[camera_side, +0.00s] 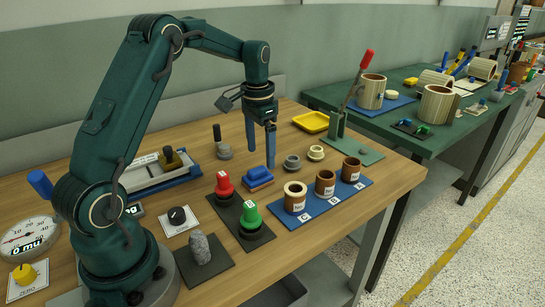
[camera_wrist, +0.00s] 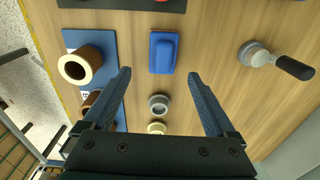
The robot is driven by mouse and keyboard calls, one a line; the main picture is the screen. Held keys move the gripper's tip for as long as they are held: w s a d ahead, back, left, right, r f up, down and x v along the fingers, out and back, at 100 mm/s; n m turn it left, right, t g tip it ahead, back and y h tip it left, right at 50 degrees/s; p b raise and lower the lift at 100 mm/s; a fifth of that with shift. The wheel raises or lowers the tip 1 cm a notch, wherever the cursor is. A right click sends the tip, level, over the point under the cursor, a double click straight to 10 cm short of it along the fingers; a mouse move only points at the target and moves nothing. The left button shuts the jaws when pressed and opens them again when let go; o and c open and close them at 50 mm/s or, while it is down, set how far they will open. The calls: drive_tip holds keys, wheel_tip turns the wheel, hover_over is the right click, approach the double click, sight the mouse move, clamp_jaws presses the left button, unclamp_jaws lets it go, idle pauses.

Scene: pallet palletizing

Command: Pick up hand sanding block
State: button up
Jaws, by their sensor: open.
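The hand sanding block appears to be the blue-topped block with a brown underside (camera_side: 258,178) lying on the wooden table. In the wrist view the blue top (camera_wrist: 164,52) shows near the upper middle, lengthwise up the picture. My gripper (camera_side: 261,160) points down above the table, behind the block in the side view.
A grey ring (camera_side: 292,162) and a cream ring (camera_side: 316,153) lie close by. Several cups stand on a blue mat (camera_side: 310,209) to the right. Red (camera_side: 224,184) and green (camera_side: 250,215) knobs stand in front. A grey black-handled tool (camera_side: 224,152) stands behind left.

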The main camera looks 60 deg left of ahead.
sight(257, 169)
drive_tip(key=shift+s+a+f, duration=0.15)
drive_tip(key=shift+s+f, duration=0.05)
drive_tip(key=shift+f, duration=0.3)
drive_tip(key=shift+s+a+f, duration=0.15)
drive_tip(key=shift+s+f, duration=0.05)
drive_tip(key=shift+f, duration=2.5)
clamp_jaws()
drive_tip(key=shift+r, duration=0.2)
